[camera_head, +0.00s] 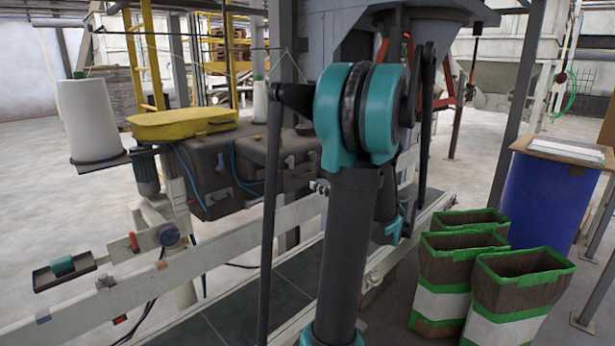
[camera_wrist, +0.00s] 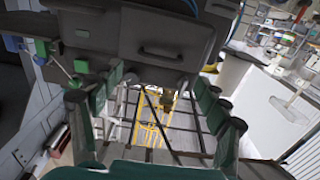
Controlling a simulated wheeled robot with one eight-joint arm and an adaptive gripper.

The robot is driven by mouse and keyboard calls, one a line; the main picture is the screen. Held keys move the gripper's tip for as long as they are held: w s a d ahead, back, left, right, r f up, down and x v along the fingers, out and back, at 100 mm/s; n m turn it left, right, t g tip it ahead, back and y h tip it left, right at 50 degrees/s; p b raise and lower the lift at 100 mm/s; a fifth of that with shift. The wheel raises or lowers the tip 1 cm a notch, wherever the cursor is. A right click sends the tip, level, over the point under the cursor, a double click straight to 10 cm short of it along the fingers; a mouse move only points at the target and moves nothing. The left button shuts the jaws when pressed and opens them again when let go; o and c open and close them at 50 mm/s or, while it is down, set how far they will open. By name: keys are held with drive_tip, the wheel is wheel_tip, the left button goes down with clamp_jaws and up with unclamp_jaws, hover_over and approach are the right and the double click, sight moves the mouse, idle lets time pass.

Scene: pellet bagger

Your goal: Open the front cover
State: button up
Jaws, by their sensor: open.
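The front cover (camera_wrist: 165,40) is a dark grey panel with a recessed slot-like handle (camera_wrist: 162,53), filling the upper middle of the wrist view. In the head view, the dark grey machine housing (camera_head: 215,172) has a yellow top and stands left of my arm. I cannot tell from there which face is the cover. My gripper (camera_wrist: 160,88) is open, its teal-and-grey fingers spread wide on both sides of the wrist view. Nothing is between the fingers. They appear apart from the handle.
A conveyor with pale side rails (camera_head: 215,258) runs below the housing. A white thread cone (camera_head: 88,118) stands on a shelf at the left. Several open brown sacks (camera_head: 440,262) and a blue drum (camera_head: 540,195) stand at the right. A grey hopper (camera_head: 440,14) hangs above.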

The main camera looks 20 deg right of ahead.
sight(307, 175)
drive_tip(key=x, duration=0.8)
drive_tip(key=shift+w+a, duration=0.15)
drive_tip(key=shift+w, duration=0.2)
drive_tip(key=shift+c, duration=0.3)
drive_tip(key=c, duration=1.3)
